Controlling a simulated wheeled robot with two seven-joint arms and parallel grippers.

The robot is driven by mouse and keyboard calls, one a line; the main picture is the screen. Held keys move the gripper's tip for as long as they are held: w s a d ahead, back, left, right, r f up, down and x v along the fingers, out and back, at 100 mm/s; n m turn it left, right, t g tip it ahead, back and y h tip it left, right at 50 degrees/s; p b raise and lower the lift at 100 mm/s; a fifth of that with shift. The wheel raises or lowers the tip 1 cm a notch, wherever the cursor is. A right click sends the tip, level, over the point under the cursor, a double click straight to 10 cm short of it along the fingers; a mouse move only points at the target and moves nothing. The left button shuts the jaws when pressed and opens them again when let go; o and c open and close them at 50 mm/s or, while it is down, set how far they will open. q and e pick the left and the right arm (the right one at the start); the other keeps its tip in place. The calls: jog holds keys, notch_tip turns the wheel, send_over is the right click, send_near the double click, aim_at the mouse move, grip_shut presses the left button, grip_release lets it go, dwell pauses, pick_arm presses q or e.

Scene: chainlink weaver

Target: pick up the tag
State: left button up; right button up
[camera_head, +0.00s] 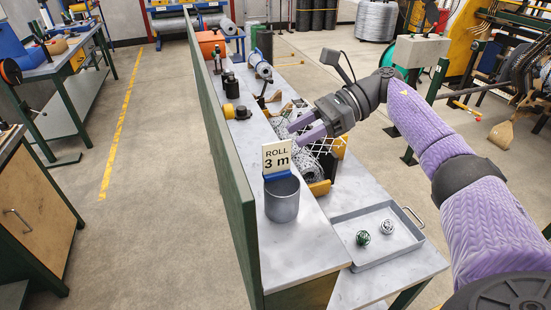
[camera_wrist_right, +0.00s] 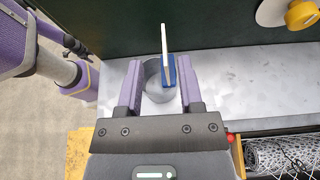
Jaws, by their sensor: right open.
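My right gripper (camera_head: 296,133) is open and empty, above and beyond the tag in the head view. In the wrist view its two purple fingers (camera_wrist_right: 161,64) lie either side of the cup and the tag's base. No contact is visible. My left gripper is not in view.
A dark green panel (camera_head: 222,150) runs along the bench's left side. A grey tray (camera_head: 378,252) with two small balls sits on a lower shelf at right. Rolled wire mesh (camera_head: 312,160) lies beside the bench top. Yellow-and-black items (camera_head: 237,112) stand farther back.

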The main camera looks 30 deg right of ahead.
aim_at(277, 144)
jog(key=p+x, duration=0.1)
jog(key=x, duration=0.1)
jog(key=p+x, duration=0.1)
jog(key=x, duration=0.2)
jog(key=shift+w+d, duration=0.1)
jog(key=shift+w, duration=0.1)
jog(key=shift+f, duration=0.2)
grip_shut()
dwell(0.9)
